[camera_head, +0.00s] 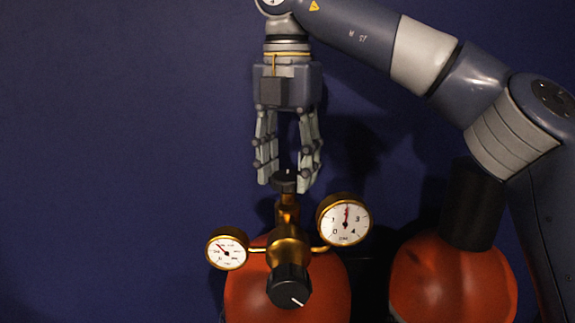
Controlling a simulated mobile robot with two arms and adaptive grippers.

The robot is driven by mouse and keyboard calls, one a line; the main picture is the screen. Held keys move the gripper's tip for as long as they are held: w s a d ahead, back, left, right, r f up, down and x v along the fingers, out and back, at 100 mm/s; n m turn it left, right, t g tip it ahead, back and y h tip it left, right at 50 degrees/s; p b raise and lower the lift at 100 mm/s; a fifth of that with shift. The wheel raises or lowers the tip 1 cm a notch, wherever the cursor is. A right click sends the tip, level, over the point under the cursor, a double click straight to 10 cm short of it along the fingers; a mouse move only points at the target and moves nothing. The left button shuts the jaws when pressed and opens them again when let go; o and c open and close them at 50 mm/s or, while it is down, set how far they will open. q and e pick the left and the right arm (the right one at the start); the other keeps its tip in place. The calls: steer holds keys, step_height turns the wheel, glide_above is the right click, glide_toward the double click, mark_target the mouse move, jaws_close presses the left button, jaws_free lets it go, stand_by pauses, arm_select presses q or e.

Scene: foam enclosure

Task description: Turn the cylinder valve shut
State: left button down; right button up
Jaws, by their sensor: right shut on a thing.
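The cylinder valve's dark knob (284,181) sits on top of a brass valve body (287,245). The brass body stands over a red-orange cylinder (245,297). A second black knob (289,286) with a white mark faces the camera lower down on the brass body. My left gripper is not in view.
One round gauge (227,248) sticks out to the left of the brass body and a larger one (343,219) to the right. A second red-orange cylinder (452,283) with a black top (472,205) stands at the right. The dark blue background at the left looks clear.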

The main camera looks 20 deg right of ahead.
mark_target(287, 175)
steer(key=o, duration=1.1)
steer(key=shift+c, duration=0.2)
steer(key=shift+r, duration=3.7)
